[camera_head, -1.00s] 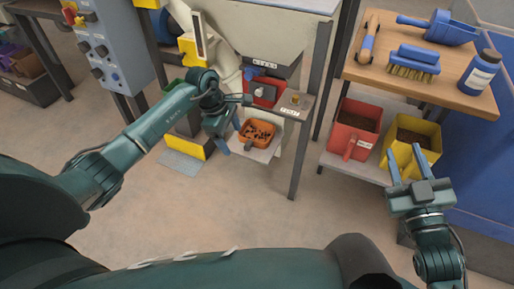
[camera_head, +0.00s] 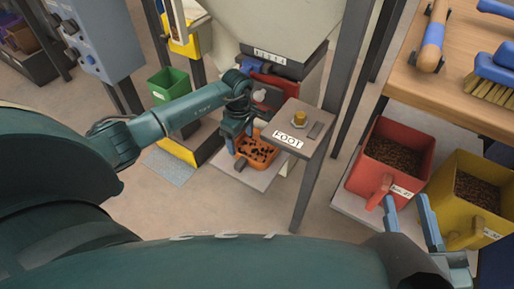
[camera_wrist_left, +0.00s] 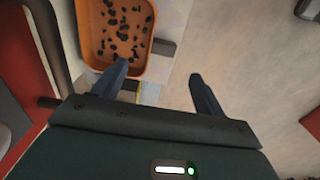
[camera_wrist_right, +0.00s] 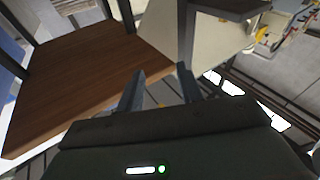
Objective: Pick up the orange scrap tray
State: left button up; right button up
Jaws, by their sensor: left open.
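The orange scrap tray (camera_head: 256,172) sits on a low light shelf under the filler and holds dark scraps. It also shows at the top of the left wrist view (camera_wrist_left: 146,66). My left gripper (camera_head: 237,153) is open and empty at the tray's near left side, partly covering it. In the left wrist view (camera_wrist_left: 158,70) one fingertip overlaps the tray's edge and the other is over the pale surface beside it; contact cannot be told. My right gripper (camera_head: 406,203) is open and empty, in front of the red and yellow bins.
A small stand marked FOOT (camera_head: 299,130) overhangs the tray's right side. A green bin (camera_head: 169,86) is behind my left arm. A red bin (camera_head: 368,185) and a yellow bin (camera_head: 466,214) stand on a low shelf at right, below a wooden table (camera_head: 450,88). Open floor lies left of the tray.

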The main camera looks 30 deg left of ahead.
pick_arm(q)
jog(key=b, duration=0.2)
send_over(241, 161)
jog(key=f, duration=0.5)
jog(key=shift+d+f, duration=0.15)
jog(key=shift+d, duration=0.05)
jog(key=shift+f, duration=0.5)
notch_tip(241, 161, down, 5)
jog(key=b, duration=0.2)
jog(key=shift+s+a+r+b, duration=0.1)
jog(key=shift+a+r+b, duration=0.1)
jog(key=shift+b, duration=0.2)
jog(key=shift+f, duration=0.3)
pick_arm(e)
jog(key=r+n+t+y, duration=0.1)
jog(key=r, duration=0.1)
jog(key=w+r+n+y, duration=0.1)
jog(key=y, duration=0.1)
jog(key=shift+r+n+t, duration=0.3)
jog(key=shift+r+t, duration=0.1)
pick_arm(q)
jog(key=shift+c, duration=0.5)
jog(key=shift+r, duration=0.1)
jog(key=c, duration=1.2)
